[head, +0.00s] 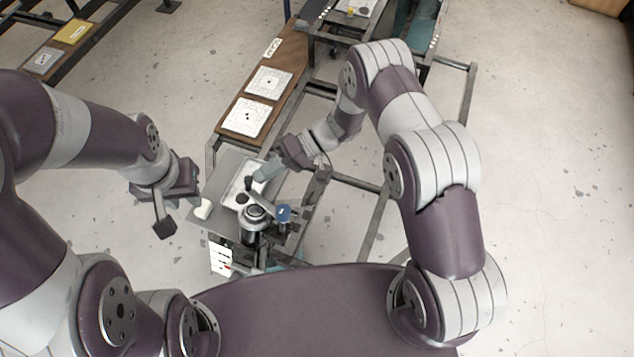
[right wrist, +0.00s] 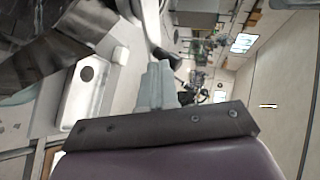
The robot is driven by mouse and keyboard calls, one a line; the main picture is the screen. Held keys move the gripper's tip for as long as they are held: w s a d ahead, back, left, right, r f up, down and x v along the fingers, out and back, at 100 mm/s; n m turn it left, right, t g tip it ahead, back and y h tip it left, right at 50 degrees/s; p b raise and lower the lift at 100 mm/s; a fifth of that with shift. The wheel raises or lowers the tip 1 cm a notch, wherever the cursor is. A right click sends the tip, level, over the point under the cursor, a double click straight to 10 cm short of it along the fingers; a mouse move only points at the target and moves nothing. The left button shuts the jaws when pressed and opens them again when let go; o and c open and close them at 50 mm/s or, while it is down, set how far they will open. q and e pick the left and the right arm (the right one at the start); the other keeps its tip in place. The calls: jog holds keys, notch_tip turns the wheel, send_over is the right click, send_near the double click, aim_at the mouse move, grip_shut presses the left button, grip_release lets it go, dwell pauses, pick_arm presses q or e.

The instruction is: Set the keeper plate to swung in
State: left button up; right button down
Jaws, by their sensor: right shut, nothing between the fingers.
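The spring fixture (head: 254,232), a dark upright cylinder with a round silver top, stands at the near end of the bench in the head view. A narrow grey bar (head: 264,205), which may be the keeper plate, lies at its top; its exact position is unclear. A blue part (head: 284,213) sits just to its right. My right gripper (head: 256,181) is shut and empty, just beyond the fixture; its closed fingers (right wrist: 156,86) show in the right wrist view. My left gripper (head: 165,228) hangs left of the bench, apart from the fixture; its finger gap cannot be made out.
A pale tray (head: 232,194) lies beside the fixture; it also shows in the right wrist view (right wrist: 70,103). A small white block (head: 203,209) is at the bench's left edge. White square plates (head: 269,82) lie on the brown board behind. Metal frame rails run to the right.

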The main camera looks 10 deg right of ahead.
aim_at(249, 180)
jog(key=a+n+g, duration=0.1)
jog(key=s+a+n+g+b, duration=0.1)
jog(key=n, duration=0.1)
jog(key=a+r+n+g+b, duration=0.1)
jog(key=g, duration=0.1)
jog(key=shift+s+n+h, duration=0.2)
jog(key=shift+n+h, duration=0.1)
jog(key=shift+s+a+r+n, duration=0.15)
jog(key=shift+a+n, duration=0.05)
jog(key=shift+n, duration=0.1)
jog(key=shift+g+b, duration=0.3)
jog(key=shift+r, duration=0.1)
jog(key=shift+s, duration=0.1)
